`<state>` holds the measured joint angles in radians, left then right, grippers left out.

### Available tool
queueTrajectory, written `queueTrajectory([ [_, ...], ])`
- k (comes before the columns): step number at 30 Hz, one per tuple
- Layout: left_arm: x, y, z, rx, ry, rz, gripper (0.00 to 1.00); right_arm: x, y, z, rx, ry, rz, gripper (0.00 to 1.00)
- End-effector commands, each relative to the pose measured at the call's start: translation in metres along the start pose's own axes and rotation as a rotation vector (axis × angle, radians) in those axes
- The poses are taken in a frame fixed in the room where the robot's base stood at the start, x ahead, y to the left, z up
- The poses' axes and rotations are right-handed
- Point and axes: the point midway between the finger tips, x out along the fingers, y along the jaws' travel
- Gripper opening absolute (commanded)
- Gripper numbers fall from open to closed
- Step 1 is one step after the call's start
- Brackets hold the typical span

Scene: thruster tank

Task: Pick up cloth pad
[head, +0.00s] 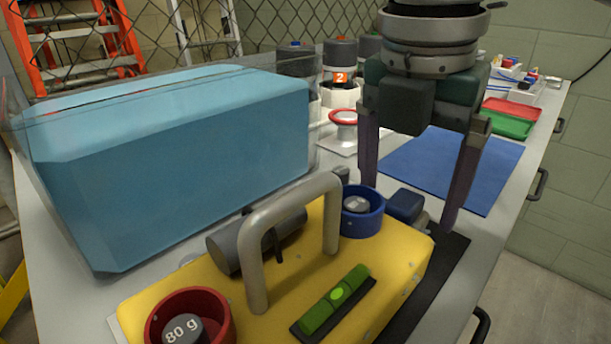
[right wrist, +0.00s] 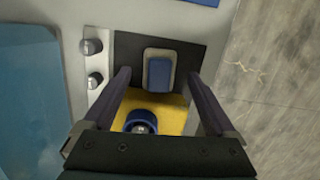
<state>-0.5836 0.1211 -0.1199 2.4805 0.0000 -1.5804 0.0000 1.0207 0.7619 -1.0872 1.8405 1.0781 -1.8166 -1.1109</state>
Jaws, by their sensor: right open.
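A small blue pad with a grey rim (head: 405,206), which looks like the cloth pad, sits on a dark mat just behind the yellow body. It also shows in the right wrist view (right wrist: 159,72), near the top middle. My right gripper (head: 409,202) points down over it with its fingers wide apart and empty. In the right wrist view the pad appears between the two fingertips, touching neither. In the head view the fingers stand either side of it; their exact height above it is hard to tell. My left gripper is not in view.
A yellow body (head: 385,265) with a grey handle, a red cup (head: 190,312) and a blue cup (head: 361,215) stands in front. A large light-blue tank (head: 190,150) fills the left. A flat blue mat (head: 450,165) and green and red trays lie behind. The bench edge is at right.

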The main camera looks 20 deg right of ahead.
Motion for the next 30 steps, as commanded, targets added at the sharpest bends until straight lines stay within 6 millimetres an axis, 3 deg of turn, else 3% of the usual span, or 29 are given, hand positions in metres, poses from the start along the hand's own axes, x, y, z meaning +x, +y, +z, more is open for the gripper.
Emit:
queueTrajectory([
  [4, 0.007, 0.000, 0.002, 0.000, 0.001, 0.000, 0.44, 0.020, 0.000, 0.000, 0.001, 0.000, 0.000, 0.91],
  [12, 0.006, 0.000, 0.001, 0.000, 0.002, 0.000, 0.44, 0.022, 0.000, 0.000, 0.000, 0.000, 0.001, 0.91],
  [30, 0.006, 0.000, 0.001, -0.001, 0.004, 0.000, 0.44, 0.021, 0.000, 0.000, 0.000, -0.001, 0.002, 0.24],
])
